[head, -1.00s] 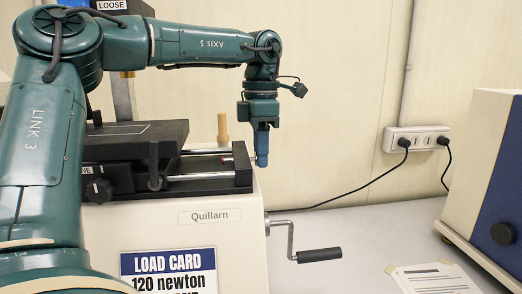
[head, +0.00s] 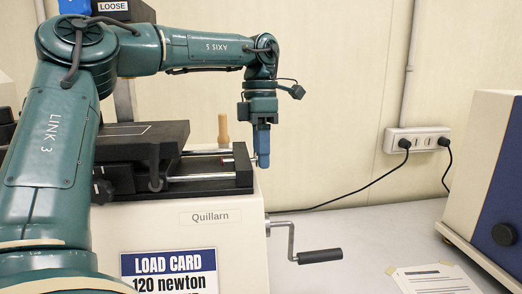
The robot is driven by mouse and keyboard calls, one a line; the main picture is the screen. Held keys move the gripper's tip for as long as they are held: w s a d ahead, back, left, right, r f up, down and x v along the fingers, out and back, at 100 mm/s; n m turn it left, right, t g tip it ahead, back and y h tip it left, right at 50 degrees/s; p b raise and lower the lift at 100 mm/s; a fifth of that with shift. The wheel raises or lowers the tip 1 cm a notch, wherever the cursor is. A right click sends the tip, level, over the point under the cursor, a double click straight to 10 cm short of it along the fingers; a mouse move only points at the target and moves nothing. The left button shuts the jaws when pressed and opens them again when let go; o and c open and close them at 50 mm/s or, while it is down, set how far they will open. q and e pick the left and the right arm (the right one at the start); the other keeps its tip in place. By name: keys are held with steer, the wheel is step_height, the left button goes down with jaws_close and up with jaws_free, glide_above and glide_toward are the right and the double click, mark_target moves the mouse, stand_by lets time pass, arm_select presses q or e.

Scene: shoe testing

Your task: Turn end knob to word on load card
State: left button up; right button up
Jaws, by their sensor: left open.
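The load card (head: 168,264) is on the front of the cream machine marked Quillarn. It reads "LOAD CARD" and "120 newton"; the line below is cut off by the frame and my arm. My left gripper (head: 263,162), with blue fingers pointing down, is open at the right end of the machine's black rail frame (head: 243,170). A short metal shaft end shows beside its fingertips. I cannot clearly make out an end knob there; the fingers may cover it. Whether they touch anything is unclear. My right gripper is not in view.
A crank with a black handle (head: 320,256) sticks out from the machine's right side. A wooden peg (head: 223,128) stands behind the rails. A "LOOSE" label (head: 112,6) is at the top left. A blue-fronted box (head: 490,190) and papers (head: 437,279) are at right.

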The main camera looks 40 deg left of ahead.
arm_select(q)
step_height(320, 180, up, 8)
steer(key=shift+w+a+f, duration=0.25)
steer(key=shift+w+a, duration=0.1)
steer(key=shift+a, duration=0.1)
steer(key=shift+f, duration=0.1)
stand_by(0.4)
